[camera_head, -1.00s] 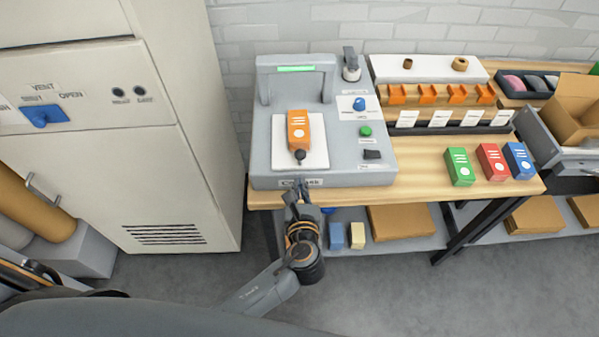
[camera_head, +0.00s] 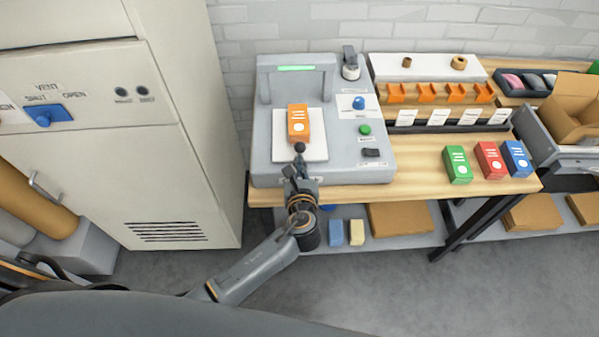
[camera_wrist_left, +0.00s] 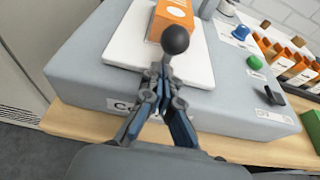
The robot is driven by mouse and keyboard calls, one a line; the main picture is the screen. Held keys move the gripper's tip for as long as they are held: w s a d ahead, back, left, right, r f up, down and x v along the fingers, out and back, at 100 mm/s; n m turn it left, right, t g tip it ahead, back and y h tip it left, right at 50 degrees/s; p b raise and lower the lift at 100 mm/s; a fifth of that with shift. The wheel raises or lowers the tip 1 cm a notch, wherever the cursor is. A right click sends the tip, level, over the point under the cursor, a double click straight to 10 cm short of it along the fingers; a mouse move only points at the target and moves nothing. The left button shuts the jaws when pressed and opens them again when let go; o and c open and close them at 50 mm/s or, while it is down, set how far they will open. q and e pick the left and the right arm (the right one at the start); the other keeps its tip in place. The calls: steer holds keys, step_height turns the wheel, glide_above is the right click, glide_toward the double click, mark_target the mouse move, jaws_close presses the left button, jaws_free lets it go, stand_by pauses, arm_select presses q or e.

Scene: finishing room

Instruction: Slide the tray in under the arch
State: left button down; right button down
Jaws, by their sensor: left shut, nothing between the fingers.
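The tray (camera_head: 314,149) is a flat white plate on top of a grey machine (camera_head: 352,172), with an orange box (camera_head: 299,123) standing on it. A dark round knob (camera_head: 299,147) shows at the tray's front edge; it also shows in the left wrist view (camera_wrist_left: 176,39). The grey arch (camera_head: 297,70), with a green strip, stands at the machine's back, behind the tray. My left gripper (camera_head: 297,166) is shut and empty, just in front of the knob. In the left wrist view its fingertips (camera_wrist_left: 163,72) are close below the knob; I cannot tell whether they touch. My right gripper is not in view.
A blue knob (camera_head: 358,103), a green button (camera_head: 364,130) and a black switch (camera_head: 371,152) are on the machine's right. Green, red and blue boxes (camera_head: 490,160) stand on the wooden bench (camera_head: 425,178). A tall cabinet (camera_head: 180,130) stands left.

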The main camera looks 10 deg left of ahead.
arm_select(q)
steer(key=w+a, duration=0.1)
steer(key=w, duration=0.3)
steer(key=w+a, duration=0.1)
steer(key=w, duration=0.4)
steer(key=w+a+b, duration=0.1)
steer(key=w+a, duration=0.1)
steer(key=w, duration=0.2)
steer(key=shift+w, duration=0.3)
